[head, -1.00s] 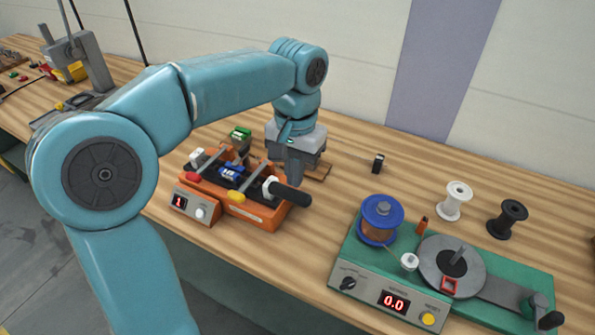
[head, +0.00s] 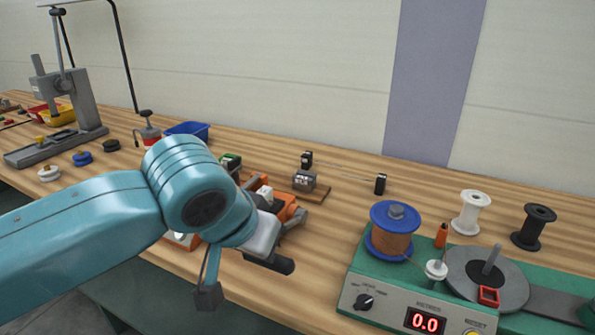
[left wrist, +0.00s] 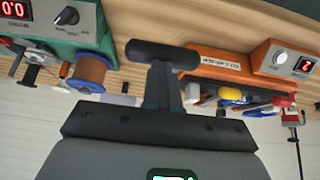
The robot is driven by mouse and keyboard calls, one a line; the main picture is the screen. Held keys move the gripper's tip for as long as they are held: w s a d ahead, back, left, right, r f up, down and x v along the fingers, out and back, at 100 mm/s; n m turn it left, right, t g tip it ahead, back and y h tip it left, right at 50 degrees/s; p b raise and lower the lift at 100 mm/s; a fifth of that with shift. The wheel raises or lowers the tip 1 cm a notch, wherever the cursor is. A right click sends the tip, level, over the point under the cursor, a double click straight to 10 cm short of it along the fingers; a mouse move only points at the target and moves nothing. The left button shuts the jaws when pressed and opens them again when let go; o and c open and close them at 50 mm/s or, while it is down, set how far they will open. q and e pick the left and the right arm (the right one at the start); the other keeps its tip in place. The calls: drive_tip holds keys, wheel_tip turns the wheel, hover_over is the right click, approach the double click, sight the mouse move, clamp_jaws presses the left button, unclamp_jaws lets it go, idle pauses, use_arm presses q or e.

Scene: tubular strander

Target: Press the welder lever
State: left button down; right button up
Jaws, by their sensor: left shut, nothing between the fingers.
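The orange welder (head: 290,214) stands on the wooden bench, mostly hidden behind my left arm in the head view. Its orange body also shows in the left wrist view (left wrist: 215,62), with a red display that seems to read 2. The lever's black handle (head: 270,263) sits low at the welder's front right. In the left wrist view the handle (left wrist: 163,53) lies crosswise at my fingertips. My left gripper (head: 262,238) is over the lever; its fingers (left wrist: 162,85) are shut and empty, at or touching the handle. Contact is not certain. My right gripper is out of view.
A green winding unit (head: 380,312) with a copper spool (head: 391,240) stands to the right. White (head: 470,212) and black (head: 533,227) spools are behind it. A blue bin (head: 188,131) and a grey press (head: 70,105) stand at the left.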

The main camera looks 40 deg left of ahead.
use_arm(q)
drive_tip(key=shift+s+d+f+t+b, duration=0.1)
drive_tip(key=shift+s+f+t+b, duration=0.1)
drive_tip(key=shift+f+b, duration=0.15)
drive_tip(key=shift+s+d+f+t+b, duration=0.1)
drive_tip(key=shift+f+t+b, duration=0.15)
drive_tip(key=shift+f, duration=0.2)
drive_tip(key=r+p, duration=0.2)
drive_tip(key=w+r+p, duration=0.1)
drive_tip(key=r+p, duration=0.1)
drive_tip(key=r, duration=0.1)
drive_tip(key=shift+a, duration=0.2)
drive_tip(key=p+v, duration=0.3)
drive_tip(key=v, duration=0.6)
drive_tip(key=shift+r, duration=0.3)
drive_tip(key=shift+s, duration=0.15)
idle(1.0)
